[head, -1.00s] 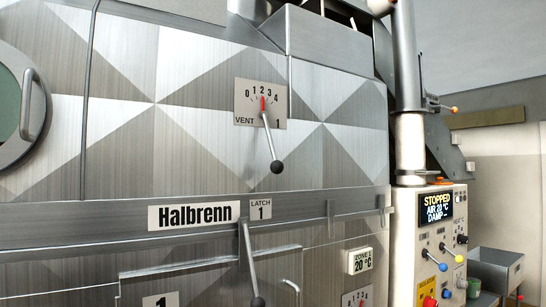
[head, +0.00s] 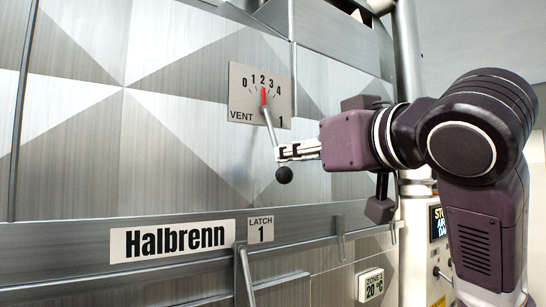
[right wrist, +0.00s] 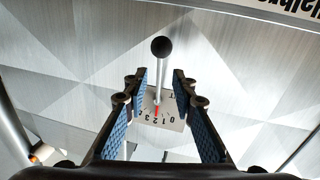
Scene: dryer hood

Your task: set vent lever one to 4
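The vent lever one is a thin metal rod with a black ball knob (head: 284,175), hanging down and slightly right from its dial plate (head: 243,100). The red pointer (head: 264,96) stands at about 2 on the 0 to 4 scale. My right gripper (head: 280,152) is at the rod just above the knob. In the right wrist view, my right gripper (right wrist: 160,88) is open, with the blue-padded fingers on either side of the rod and the knob (right wrist: 161,46) beyond the tips. I cannot tell whether a finger touches the rod. My left gripper is not in view.
A ledge with the Halbrenn sign (head: 172,240) and latch 1 plate (head: 261,229) runs below the lever. A latch handle (head: 245,275) hangs there. A zone display (head: 371,285) and a partly hidden control panel (head: 438,222) are at lower right. The panel around the lever is flat and clear.

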